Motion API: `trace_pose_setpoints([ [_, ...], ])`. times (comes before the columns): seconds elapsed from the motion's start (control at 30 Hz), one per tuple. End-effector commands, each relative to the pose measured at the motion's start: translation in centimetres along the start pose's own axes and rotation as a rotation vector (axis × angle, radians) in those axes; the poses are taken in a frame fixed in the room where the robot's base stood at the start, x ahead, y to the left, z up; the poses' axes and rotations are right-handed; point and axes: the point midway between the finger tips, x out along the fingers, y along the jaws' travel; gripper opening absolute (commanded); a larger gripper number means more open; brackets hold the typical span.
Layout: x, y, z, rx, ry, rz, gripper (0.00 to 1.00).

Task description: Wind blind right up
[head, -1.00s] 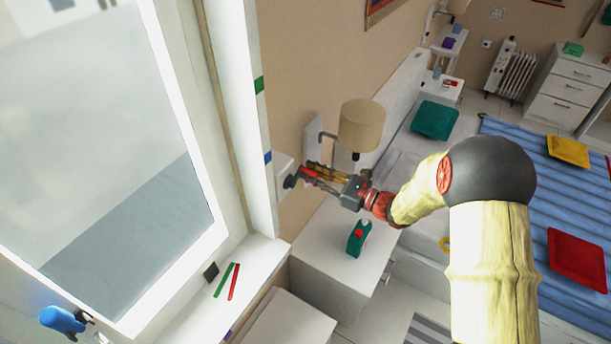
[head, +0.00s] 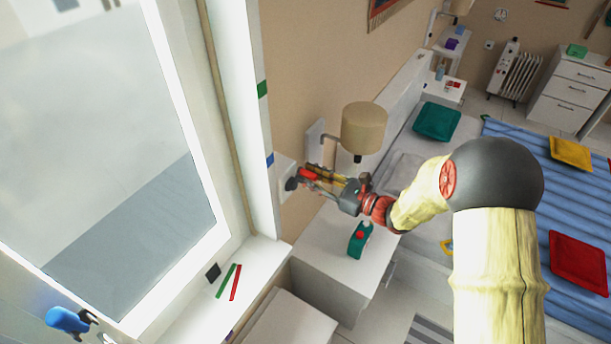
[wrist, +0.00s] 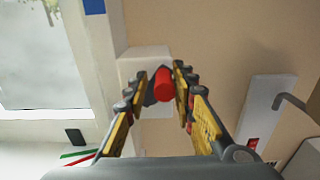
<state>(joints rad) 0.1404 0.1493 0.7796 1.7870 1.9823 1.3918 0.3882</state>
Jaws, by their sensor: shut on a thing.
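The winder for the blind is a white box (wrist: 143,66) on the wall beside the window, with a dark crank (wrist: 153,92) and a red knob (wrist: 164,84). The knob also shows in the head view (head: 308,174). My gripper (head: 303,180) reaches left over the nightstand to the winder. In the wrist view its fingers (wrist: 166,92) stand on both sides of the red knob and are shut on it. The window (head: 110,150) fills the left of the head view; I cannot clearly tell the blind's edge in it.
A wall lamp (head: 363,128) hangs close behind my gripper. Below is a white nightstand (head: 325,255) with a teal and red object (head: 360,240). Green and red sticks (head: 236,282) lie on the sill. A bed (head: 510,200) is at right.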

Motion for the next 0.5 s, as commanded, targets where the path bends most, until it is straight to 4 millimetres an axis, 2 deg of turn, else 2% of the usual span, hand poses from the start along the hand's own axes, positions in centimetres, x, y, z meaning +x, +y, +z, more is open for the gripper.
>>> trace_pose_setpoints([
  [0.03,0.01,0.68,0.0,0.004,0.004,0.006,0.22],
  [0.17,-0.02,1.39,0.28,0.005,0.004,0.006,0.25],
  [0.5,-0.04,1.52,0.16,0.005,0.005,0.005,0.2],
])
